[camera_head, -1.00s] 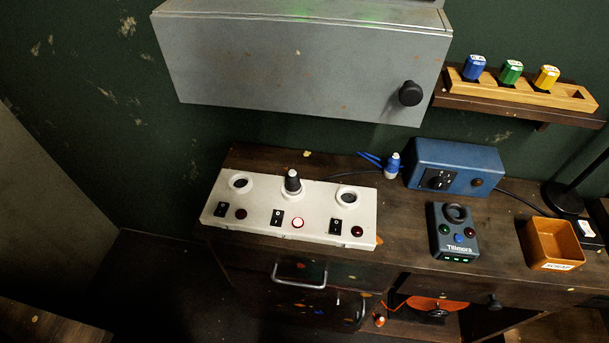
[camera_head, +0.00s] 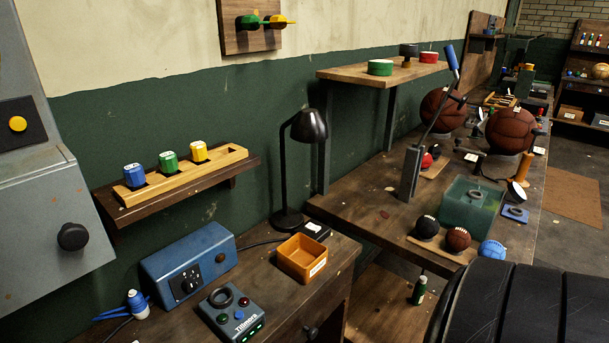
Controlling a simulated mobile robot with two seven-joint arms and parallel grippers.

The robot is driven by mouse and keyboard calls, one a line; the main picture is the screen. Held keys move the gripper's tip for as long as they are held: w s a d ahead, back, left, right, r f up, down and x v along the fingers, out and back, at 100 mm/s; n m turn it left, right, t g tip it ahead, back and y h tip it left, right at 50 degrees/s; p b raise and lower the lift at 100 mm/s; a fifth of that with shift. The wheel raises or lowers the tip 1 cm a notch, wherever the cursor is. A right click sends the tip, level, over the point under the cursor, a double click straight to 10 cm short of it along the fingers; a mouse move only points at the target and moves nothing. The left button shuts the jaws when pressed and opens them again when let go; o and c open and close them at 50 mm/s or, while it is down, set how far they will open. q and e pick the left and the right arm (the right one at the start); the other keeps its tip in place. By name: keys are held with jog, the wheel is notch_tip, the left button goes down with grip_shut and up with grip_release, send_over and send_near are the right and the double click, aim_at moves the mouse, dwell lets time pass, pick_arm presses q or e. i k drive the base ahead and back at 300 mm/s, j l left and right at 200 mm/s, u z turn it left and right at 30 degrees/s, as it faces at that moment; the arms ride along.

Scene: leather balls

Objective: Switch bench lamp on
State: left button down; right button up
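I see no glow from the shade. A small black box with a white label (camera_head: 317,231) sits just right of the base; I cannot tell whether it is the lamp's switch. Neither of my grippers is in view.
An orange tray (camera_head: 302,272) stands in front of the lamp. A blue box (camera_head: 188,263) and a dark button unit (camera_head: 230,312) are to the left. A wall shelf (camera_head: 180,198) holds three coloured knobs. A longer table with leather balls (camera_head: 443,109) extends right.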

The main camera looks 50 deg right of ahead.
aim_at(310, 226)
jog(key=z, duration=1.7)
jog(key=l, duration=0.15)
jog(key=i+z, duration=0.05)
